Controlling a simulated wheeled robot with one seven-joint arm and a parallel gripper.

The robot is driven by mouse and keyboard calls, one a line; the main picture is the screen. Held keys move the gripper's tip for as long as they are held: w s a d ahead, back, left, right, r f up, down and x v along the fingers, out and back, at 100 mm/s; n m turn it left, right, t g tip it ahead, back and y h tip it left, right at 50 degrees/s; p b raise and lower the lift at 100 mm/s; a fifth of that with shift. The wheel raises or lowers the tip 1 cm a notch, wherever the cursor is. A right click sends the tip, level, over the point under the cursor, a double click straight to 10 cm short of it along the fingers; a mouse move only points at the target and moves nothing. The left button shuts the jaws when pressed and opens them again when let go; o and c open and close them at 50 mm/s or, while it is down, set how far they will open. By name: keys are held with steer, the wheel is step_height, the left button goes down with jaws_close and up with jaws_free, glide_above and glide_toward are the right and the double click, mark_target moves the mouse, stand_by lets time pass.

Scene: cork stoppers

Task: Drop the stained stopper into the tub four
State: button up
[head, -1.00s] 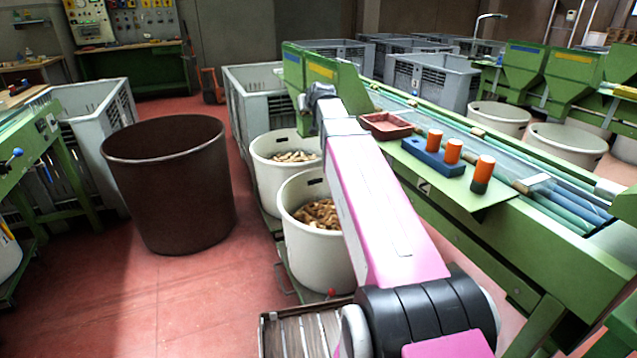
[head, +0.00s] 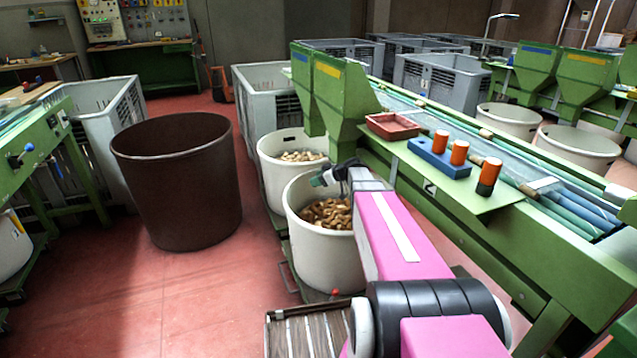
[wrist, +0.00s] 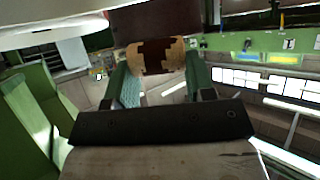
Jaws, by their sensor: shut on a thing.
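The stained stopper (wrist: 172,55) is tan cork with a jagged dark brown stain, seen in the wrist view. My gripper (wrist: 158,68) is shut on it, with a green-lined finger on each side. In the head view my gripper (head: 322,179) is over the rim area of the nearer white tub (head: 318,248), and the stopper cannot be made out there. This tub holds several corks. A second white tub (head: 275,180) with corks stands behind it. No number shows on either tub, so I cannot tell which is tub four.
A large dark brown bin (head: 182,195) stands to the left on the red floor. A green machine (head: 460,215) with hoppers runs along the right, with a red tray (head: 392,126) and a blue block (head: 437,158) holding orange-topped items. Floor between bin and tubs is clear.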

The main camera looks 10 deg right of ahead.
steer(key=shift+s+f, duration=0.1)
steer(key=shift+f, duration=3.45)
steer(key=o, duration=1)
steer(key=shift+c, duration=0.2)
steer(key=shift+d, duration=0.1)
steer(key=shift+s+r, duration=0.1)
steer(key=v, duration=1)
steer(key=shift+d, duration=0.35)
steer(key=shift+s+r, duration=0.1)
